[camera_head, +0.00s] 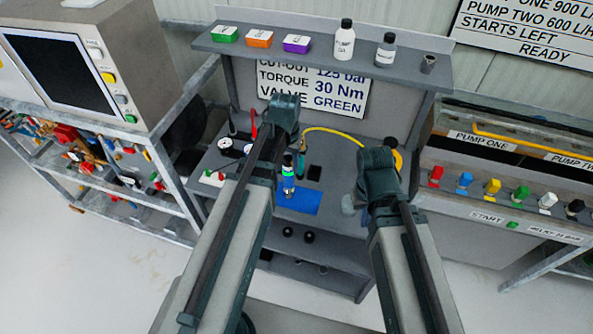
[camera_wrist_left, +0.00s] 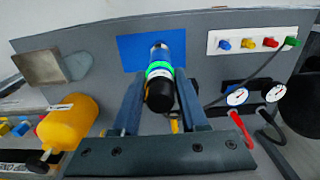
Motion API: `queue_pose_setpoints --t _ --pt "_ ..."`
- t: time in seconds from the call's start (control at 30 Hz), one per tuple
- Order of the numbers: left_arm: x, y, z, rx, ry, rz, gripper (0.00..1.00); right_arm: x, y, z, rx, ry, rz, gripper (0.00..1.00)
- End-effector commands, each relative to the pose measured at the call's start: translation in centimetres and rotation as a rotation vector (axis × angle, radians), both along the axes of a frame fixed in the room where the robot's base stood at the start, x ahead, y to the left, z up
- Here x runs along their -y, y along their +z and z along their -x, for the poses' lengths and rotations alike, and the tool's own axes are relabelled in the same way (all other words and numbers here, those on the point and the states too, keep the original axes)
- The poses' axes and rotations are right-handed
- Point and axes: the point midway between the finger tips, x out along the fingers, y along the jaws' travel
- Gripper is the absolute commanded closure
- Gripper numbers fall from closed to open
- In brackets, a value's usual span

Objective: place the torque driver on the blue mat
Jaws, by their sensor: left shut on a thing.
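The torque driver (camera_head: 288,178) has a blue body, a bright green ring and a black end. In the left wrist view the driver (camera_wrist_left: 160,72) is between the two fingers of my left gripper (camera_wrist_left: 160,80), which is shut on it. It stands roughly upright, its black end towards the camera and its far end over the blue mat (camera_wrist_left: 130,52). The blue mat (camera_head: 303,205) lies flat on the grey bench. I cannot tell whether the driver touches it. In the head view my left arm hides most of the left gripper. My right gripper is not visible, only its arm.
A metal tray (camera_wrist_left: 55,66) and a yellow cylinder (camera_wrist_left: 70,122) stand to one side of the mat. A white block with coloured plugs (camera_wrist_left: 255,43) and gauges (camera_wrist_left: 237,96) are on the other. A shelf (camera_head: 330,60) with bins and bottles overhangs the bench.

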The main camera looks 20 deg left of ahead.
Motion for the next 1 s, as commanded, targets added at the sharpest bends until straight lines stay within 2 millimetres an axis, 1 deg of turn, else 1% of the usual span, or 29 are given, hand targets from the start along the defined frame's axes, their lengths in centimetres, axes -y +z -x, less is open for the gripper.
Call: queue_pose_setpoints --t 0.03,0.1,0.37,0.5,0.53,0.6,0.73,0.83,1.0 --pt "0.5 -0.1 -0.6 0.0 -0.002 0.0 1.0 0.0 -0.1 0.0 0.0 0.0 0.0 1.0" --pt "0.9 -0.1 -0.9 0.0 0.0 0.0 1.0 0.0 -0.1 0.0 0.0 0.0 0.0 1.0" --pt "1.3 -0.1 -1.1 0.0 0.001 0.0 1.0 0.0 -0.1 0.0 0.0 0.0 0.0 1.0" --pt "2.2 -0.3 -2.0 0.0 -0.001 0.0 1.0 0.0 -0.3 0.0 0.0 0.0 0.0 1.0" --pt "2.5 -0.4 -2.2 0.0 -0.001 0.0 1.0 0.0 -0.4 0.0 0.0 0.0 0.0 1.0" --pt "2.2 -1.9 -1.9 0.0 0.001 0.0 1.0 0.0 -1.9 0.0 0.0 0.0 0.0 1.0" --pt "2.2 -3.6 -1.9 0.0 0.001 0.0 1.0 0.0 -3.6 0.0 0.0 -0.001 0.0 1.0" --pt "2.2 -4.0 -1.9 0.0 0.001 0.0 1.0 0.0 -4.0 0.0 0.0 -0.001 0.0 1.0" --pt "2.2 -3.8 -1.8 -0.001 0.001 0.001 1.0 0.0 -3.8 0.0 0.0 -0.001 0.0 1.0"
